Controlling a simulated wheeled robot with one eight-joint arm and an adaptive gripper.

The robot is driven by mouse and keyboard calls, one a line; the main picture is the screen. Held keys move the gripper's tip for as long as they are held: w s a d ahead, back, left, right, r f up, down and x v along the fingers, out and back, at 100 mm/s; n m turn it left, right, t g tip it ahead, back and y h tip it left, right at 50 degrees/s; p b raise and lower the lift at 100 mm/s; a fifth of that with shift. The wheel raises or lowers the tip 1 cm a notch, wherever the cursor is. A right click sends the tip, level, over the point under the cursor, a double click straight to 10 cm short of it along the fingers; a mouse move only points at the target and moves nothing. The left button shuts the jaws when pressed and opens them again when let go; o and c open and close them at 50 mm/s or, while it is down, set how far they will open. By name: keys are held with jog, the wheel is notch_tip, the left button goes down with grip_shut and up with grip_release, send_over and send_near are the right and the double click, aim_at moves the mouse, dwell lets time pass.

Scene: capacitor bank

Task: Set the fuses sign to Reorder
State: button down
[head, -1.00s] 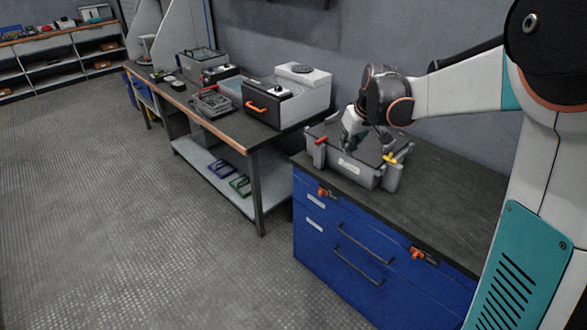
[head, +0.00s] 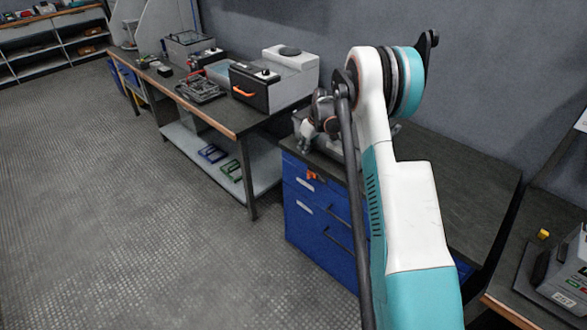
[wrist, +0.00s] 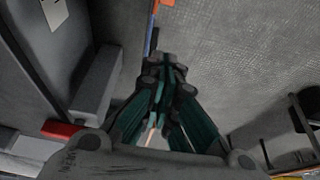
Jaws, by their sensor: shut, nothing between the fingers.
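I cannot make out a fuses sign or its wording in either view. My gripper (wrist: 165,70) is shut and empty in the wrist view, its teal fingers together in the middle of the picture. In the head view my gripper (head: 305,138) is small and partly hidden by my own arm, at the left end of the blue cabinet's top. A grey crate (head: 350,153) there is mostly covered by my arm. I cannot tell whether my gripper touches it.
The blue drawer cabinet (head: 300,212) has an orange latch (head: 312,175). A workbench (head: 222,122) at left carries a grey and black box with an orange handle (head: 244,94). A grey device (head: 568,268) stands at far right. Open floor (head: 120,220) lies at left.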

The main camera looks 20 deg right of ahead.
aim_at(314, 175)
jog(key=shift+x, duration=1.05)
jog(key=shift+w, duration=0.15)
jog(key=b+x, duration=0.3)
jog(key=x, duration=0.6)
jog(key=shift+a+f, duration=0.1)
jog(key=shift+f, duration=0.15)
jog(key=shift+f+b, duration=0.3)
jog(key=shift+b, duration=0.15)
jog(key=shift+s+d+r+b, duration=0.1)
jog(key=shift+s+d+b, duration=0.25)
jog(key=shift+s, duration=0.55)
jog(key=shift+s+d+r+b, duration=0.1)
jog(key=shift+s+d+b, duration=0.15)
jog(key=shift+s, duration=0.65)
jog(key=shift+d, duration=0.1)
jog(key=shift+s+d+f, duration=0.1)
jog(key=shift+s+d, duration=0.2)
jog(key=shift+s, duration=0.55)
jog(key=shift+s+d+r, duration=0.1)
jog(key=shift+s+d, duration=0.2)
jog(key=shift+s, duration=0.55)
jog(key=shift+s+d+f, duration=0.1)
jog(key=shift+s+d, duration=0.2)
jog(key=shift+s, duration=0.55)
